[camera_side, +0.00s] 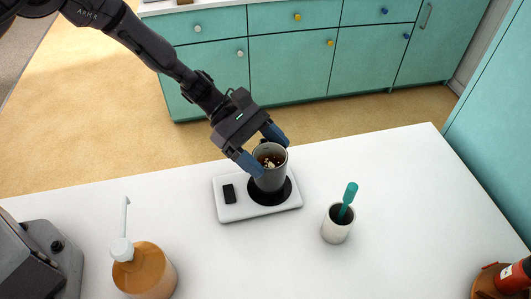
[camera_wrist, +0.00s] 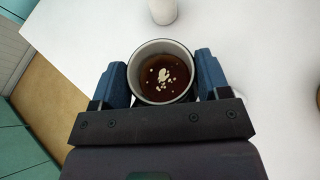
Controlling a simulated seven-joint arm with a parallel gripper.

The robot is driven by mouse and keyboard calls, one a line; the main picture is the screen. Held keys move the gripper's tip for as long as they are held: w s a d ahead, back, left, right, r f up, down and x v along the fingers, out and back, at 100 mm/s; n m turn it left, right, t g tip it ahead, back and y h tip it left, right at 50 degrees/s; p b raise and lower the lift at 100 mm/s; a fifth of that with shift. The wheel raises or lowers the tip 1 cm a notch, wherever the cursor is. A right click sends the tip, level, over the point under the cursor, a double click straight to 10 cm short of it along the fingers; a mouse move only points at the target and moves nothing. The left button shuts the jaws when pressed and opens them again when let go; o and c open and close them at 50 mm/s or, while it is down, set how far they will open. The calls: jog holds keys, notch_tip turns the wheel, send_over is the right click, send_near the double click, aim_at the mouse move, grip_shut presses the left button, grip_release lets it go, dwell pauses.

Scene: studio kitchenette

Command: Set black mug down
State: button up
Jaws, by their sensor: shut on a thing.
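The mug, dark grey in the side view (camera_side: 271,180), stands upright at the black round pad of a white flat device (camera_side: 231,209). Whether its base touches the pad or hangs just above it, I cannot tell. It holds brown liquid with pale bits, seen from above in the wrist view (camera_wrist: 163,76). My gripper (camera_side: 263,153) is shut on the mug, with one blue finger on each side of its wall. In the wrist view the gripper (camera_wrist: 163,82) has the mug's rim between its fingers. The mug's handle is mostly hidden.
A white cup (camera_side: 337,226) with a teal-handled tool (camera_side: 347,199) stands right of the device. An orange pump bottle (camera_side: 145,272) and a grey appliance (camera_side: 38,262) are at front left. A red-and-brown object (camera_side: 505,280) is at front right. Counter between is clear.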

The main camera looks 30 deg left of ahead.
jog(key=shift+f, duration=0.45)
jog(key=shift+f, duration=0.2)
jog(key=o, duration=1.3)
